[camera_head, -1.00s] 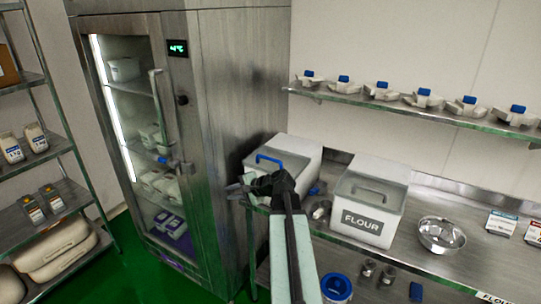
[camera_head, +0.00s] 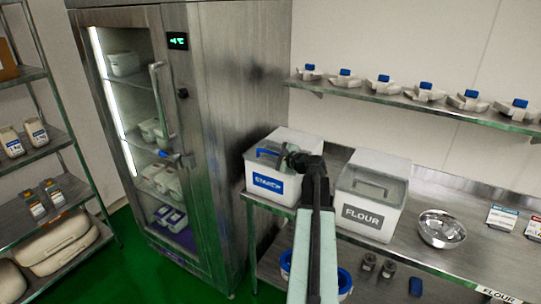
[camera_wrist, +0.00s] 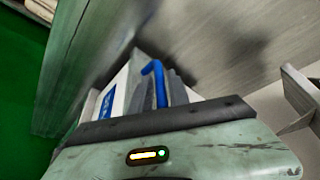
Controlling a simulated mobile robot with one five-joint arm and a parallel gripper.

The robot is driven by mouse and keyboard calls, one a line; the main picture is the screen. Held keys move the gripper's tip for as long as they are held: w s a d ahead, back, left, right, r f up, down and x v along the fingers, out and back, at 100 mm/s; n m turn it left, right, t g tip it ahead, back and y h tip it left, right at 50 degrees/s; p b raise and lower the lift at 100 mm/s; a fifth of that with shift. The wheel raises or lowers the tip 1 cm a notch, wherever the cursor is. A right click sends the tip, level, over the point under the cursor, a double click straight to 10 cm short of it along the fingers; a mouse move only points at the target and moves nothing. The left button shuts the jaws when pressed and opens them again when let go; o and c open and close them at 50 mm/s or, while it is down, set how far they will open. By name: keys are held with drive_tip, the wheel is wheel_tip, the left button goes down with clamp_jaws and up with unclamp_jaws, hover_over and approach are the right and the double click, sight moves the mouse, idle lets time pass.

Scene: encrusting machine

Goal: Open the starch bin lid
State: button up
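The starch bin (camera_head: 273,184) is a white box with a blue label on the counter, left of the flour bin. Its grey sloped lid (camera_head: 262,163) looks shut. The lid's blue handle (camera_head: 267,153) shows partly beside my gripper (camera_head: 290,156), which is over the bin's right part. In the wrist view, the blue handle (camera_wrist: 157,80) appears in the gap between the two grey fingers of my gripper (camera_wrist: 162,88). The fingers are apart; whether either one touches the handle cannot be told.
The flour bin (camera_head: 370,203) stands close on the right, with a metal bowl (camera_head: 441,229) beyond it. A steel fridge (camera_head: 217,120) stands close on the left. A wall shelf (camera_head: 410,97) with several white parts with blue tops runs above the counter.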

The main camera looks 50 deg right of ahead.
drive_tip(key=shift+w, duration=0.25)
clamp_jaws()
idle(1.3)
